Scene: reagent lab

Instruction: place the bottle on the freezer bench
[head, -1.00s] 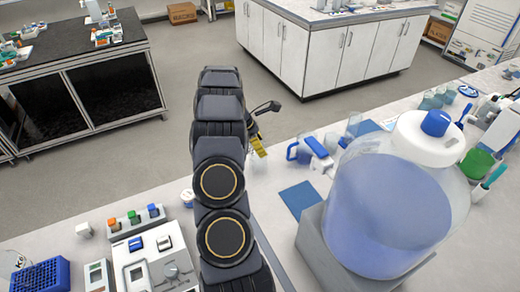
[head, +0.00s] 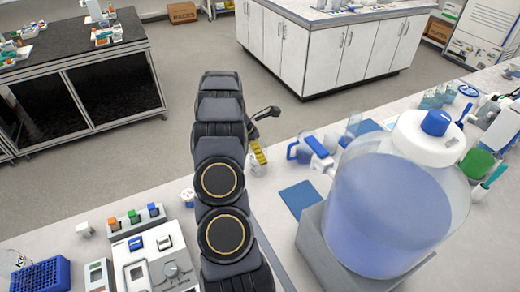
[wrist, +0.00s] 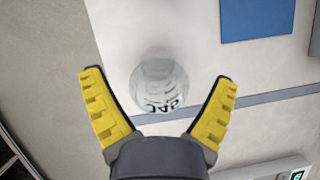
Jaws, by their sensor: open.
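A clear, rounded bottle (wrist: 160,88) with dark lettering shows in the wrist view, above the middle of the picture. My gripper (wrist: 158,77) has its two yellow fingers spread wide, one on each side of the bottle's outline. I cannot tell whether they touch it; a gap shows on both sides. In the head view my gripper (head: 258,156) is partly hidden behind my arm, over the far edge of the near bench (head: 285,240). A small pale shape by the fingers may be the bottle. I cannot tell which bench is the freezer bench.
A large blue-filled carboy (head: 395,205) stands right of my arm, beside a blue mat (head: 300,198) and a blue-handled jug (head: 300,150). Lab devices (head: 150,260) and a blue rack (head: 40,277) stand at left. A black-topped bench (head: 75,45) and white cabinets (head: 330,50) lie across the floor.

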